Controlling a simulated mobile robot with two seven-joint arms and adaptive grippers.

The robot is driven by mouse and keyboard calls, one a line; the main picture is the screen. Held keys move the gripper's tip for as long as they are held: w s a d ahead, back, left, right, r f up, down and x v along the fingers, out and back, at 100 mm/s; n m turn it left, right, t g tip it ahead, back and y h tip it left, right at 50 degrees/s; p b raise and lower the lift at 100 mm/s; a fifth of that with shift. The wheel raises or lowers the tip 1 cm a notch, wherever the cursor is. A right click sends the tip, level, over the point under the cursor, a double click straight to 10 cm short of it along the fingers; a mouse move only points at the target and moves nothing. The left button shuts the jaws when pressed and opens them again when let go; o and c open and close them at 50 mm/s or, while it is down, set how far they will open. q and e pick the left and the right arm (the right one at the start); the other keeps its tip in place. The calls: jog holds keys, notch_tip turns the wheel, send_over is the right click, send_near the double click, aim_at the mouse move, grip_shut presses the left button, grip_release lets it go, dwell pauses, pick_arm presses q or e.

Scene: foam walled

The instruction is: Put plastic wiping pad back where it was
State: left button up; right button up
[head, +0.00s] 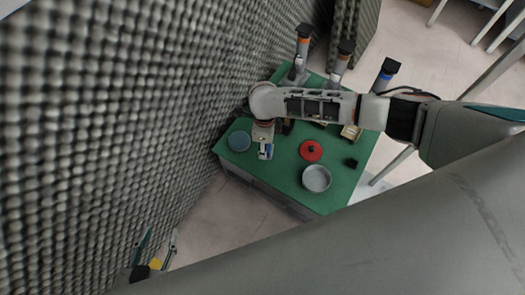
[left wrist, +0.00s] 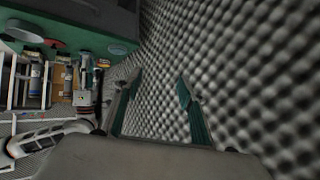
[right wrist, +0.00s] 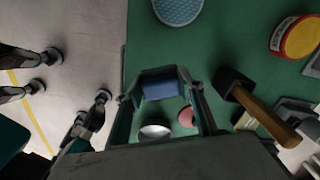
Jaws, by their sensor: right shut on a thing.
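The plastic wiping pad is a small blue block (right wrist: 162,84) between the fingers of my right gripper (right wrist: 156,96) in the right wrist view. In the head view the pad (head: 266,150) shows as a small blue and white patch below my right wrist, over the near left part of the green table (head: 283,178). I cannot tell whether it touches the table. My right gripper is shut on it. My left gripper (head: 158,240) is empty, its fingers apart, low beside the foam wall; the left wrist view shows its open fingers (left wrist: 155,88).
A blue round dish (head: 239,140) lies left of the pad. A red lid (head: 311,151), a grey pot (head: 316,178) and a small black thing (head: 351,162) stand to the right. A hammer (right wrist: 258,108) and a red-yellow tub (right wrist: 296,37) are nearby. The foam wall (head: 130,110) is close left.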

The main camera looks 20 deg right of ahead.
jog(key=shift+f, duration=0.25)
jog(key=f, duration=0.2)
jog(key=f+b, duration=0.1)
jog(key=f, duration=0.1)
jog(key=shift+s+f+b, duration=0.2)
jog(key=shift+f+b, duration=0.1)
jog(key=shift+w+f, duration=0.25)
jog(key=shift+f, duration=0.2)
jog(key=shift+c, duration=0.4)
jog(key=shift+f, duration=0.25)
jog(key=o, duration=1.1)
jog(key=shift+r, duration=0.1)
jog(key=shift+c, duration=0.2)
pick_arm(q)
jog(key=shift+w+d+r+h, duration=0.15)
jog(key=shift+d+r, duration=0.05)
jog(key=shift+d, duration=0.25)
jog(key=shift+w+d+r+h, duration=0.1)
jog(key=shift+d+r+h, duration=0.05)
jog(key=shift+d, duration=0.3)
